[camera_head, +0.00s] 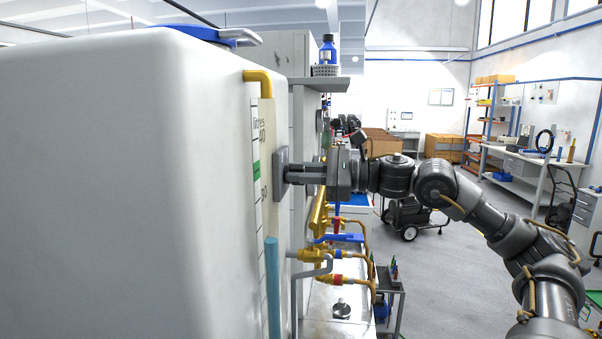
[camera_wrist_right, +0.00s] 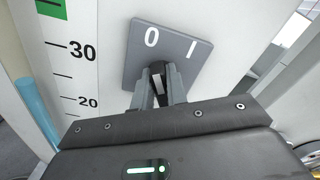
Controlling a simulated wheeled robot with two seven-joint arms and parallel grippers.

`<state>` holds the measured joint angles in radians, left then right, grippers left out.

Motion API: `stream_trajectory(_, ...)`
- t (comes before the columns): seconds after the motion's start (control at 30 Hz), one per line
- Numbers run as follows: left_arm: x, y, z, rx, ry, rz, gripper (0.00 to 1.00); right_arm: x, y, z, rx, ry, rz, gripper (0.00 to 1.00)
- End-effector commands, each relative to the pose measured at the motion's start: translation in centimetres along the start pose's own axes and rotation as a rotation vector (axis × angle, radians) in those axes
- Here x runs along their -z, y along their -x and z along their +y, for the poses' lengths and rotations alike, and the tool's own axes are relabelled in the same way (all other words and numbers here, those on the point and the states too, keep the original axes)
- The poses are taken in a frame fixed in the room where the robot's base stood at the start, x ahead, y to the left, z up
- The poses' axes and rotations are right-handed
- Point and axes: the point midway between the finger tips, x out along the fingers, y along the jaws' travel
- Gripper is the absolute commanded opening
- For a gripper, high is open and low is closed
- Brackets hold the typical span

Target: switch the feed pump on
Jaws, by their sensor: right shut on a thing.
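The grey switch plate (camera_head: 280,181), marked 0 and 1, is fixed to the front of a cabinet in the middle of the head view. It also shows in the right wrist view (camera_wrist_right: 192,46), with the 0 at left and the 1 at right. My right gripper (camera_head: 291,173) reaches in from the right, its fingertips at the plate. In the right wrist view the fingers (camera_wrist_right: 158,74) are shut on a small dark knob below and between the two marks. The fingers mostly hide the knob, so I cannot tell which mark it points to. My left gripper is out of view.
A large white tank (camera_head: 120,180) fills the left, with a level scale (camera_head: 257,190) and a light blue level column (camera_head: 272,285) close to the plate. Brass pipes and valves (camera_head: 318,255) lie below my right gripper. Open floor (camera_head: 440,270) is to the right.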

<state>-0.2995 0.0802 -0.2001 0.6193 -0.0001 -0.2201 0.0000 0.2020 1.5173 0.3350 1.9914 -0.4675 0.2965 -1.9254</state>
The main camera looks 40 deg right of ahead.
Motion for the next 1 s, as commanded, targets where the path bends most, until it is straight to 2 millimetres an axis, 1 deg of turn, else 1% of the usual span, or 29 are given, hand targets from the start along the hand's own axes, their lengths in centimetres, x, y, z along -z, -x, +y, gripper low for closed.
stream_trajectory(0.27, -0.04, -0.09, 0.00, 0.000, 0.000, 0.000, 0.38, 0.02, 0.01, -0.03, 0.000, -0.028, 0.000, 0.00)
stream_trajectory(0.47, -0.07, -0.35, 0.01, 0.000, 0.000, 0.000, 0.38, 0.02, 0.04, -0.14, 0.002, -0.125, 0.000, 0.00)
stream_trajectory(0.67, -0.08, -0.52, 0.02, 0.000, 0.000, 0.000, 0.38, -0.05, 0.06, -0.33, 0.003, -0.290, -0.002, 0.00)
stream_trajectory(1.0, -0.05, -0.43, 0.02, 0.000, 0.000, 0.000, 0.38, 0.05, 0.04, -0.59, 0.002, -0.614, -0.002, 0.00)
